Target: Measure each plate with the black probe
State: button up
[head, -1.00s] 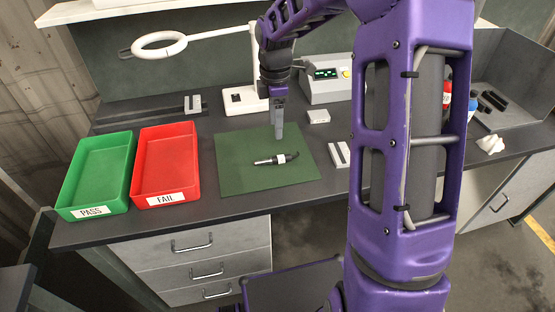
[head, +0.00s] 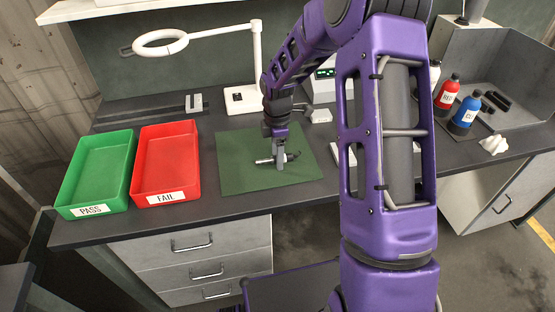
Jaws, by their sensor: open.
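The black probe (head: 292,156), with a silver tip at its left end, lies on the green mat (head: 240,180). My gripper (head: 280,166) points down right at the probe, with its fingers in front of the probe's middle. It is open; whether the fingers touch the probe cannot be told. One small grey plate (head: 194,103) sits on the dark rail at the back left. A light block (head: 320,116) lies behind the mat to the right. Another plate (head: 348,155) right of the mat is partly hidden by my arm. The meter with a lit display (head: 325,73) is mostly hidden.
A green PASS tray (head: 97,170) and a red FAIL tray (head: 166,160) stand empty at the left. A white magnifier lamp (head: 256,55) stands behind the mat. Red (head: 447,93) and blue (head: 465,112) bottles and a crumpled white cloth (head: 493,145) are at the right.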

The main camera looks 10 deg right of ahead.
grip_shut()
dwell(0.8)
